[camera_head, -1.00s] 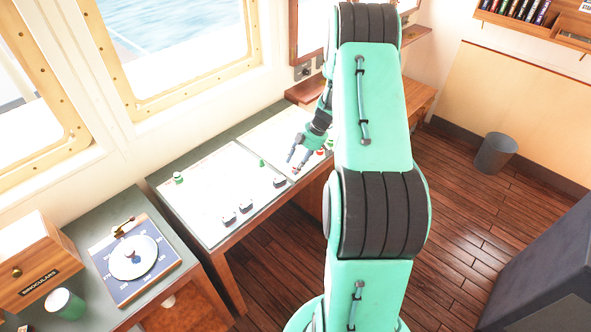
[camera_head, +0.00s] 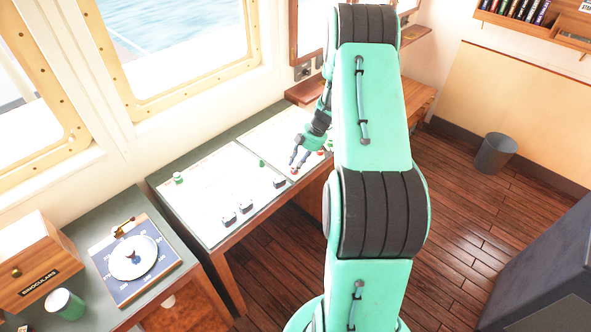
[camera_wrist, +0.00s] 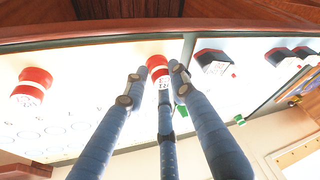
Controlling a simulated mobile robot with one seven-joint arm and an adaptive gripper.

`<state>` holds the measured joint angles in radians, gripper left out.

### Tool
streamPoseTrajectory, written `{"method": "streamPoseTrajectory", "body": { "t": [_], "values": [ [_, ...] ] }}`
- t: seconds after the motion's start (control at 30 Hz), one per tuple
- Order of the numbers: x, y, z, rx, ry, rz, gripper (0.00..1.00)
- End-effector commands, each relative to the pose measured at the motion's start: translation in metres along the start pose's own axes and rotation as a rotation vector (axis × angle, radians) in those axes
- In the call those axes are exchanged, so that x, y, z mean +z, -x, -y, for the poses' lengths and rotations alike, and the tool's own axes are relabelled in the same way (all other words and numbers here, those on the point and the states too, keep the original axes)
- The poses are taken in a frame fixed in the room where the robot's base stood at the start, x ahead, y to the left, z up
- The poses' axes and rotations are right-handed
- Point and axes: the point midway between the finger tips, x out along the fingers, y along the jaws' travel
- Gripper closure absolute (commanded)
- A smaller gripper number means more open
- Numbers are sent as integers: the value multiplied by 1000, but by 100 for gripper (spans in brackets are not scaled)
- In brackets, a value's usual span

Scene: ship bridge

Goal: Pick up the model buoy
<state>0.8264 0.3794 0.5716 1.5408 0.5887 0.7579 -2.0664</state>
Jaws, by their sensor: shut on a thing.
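A small red and white model buoy (camera_wrist: 158,68) is between the fingertips of my gripper (camera_wrist: 157,78) in the wrist view. My gripper is shut on it; the fingers partly cover it. In the head view my gripper (camera_head: 296,162) is low over the chart table, and the red of the buoy (camera_head: 294,171) shows at its tips. Whether the buoy touches the table cannot be told. A second red and white piece (camera_wrist: 32,85) stands apart to the left in the wrist view.
Dark model boats (camera_head: 246,206) stand along the chart's front edge. Green pieces (camera_head: 178,178) stand on the white chart (camera_head: 210,195). A compass board (camera_head: 135,258), a green mug (camera_head: 65,304) and a binoculars box (camera_head: 28,265) are at lower left.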

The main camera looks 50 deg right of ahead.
Motion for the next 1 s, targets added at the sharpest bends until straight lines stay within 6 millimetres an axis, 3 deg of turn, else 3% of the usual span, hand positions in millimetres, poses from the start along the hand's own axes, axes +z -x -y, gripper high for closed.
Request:
{"method": "streamPoseTrajectory", "body": {
  "t": [0.37, 0.67, 1.0],
  "values": [
    [-2, 5, 0, 1, 1, 0, 89],
    [-15, 36, -1, 3, 2, 0, 89],
    [-9, 40, 52, 1, -1, -1, 89]
  ]
}}
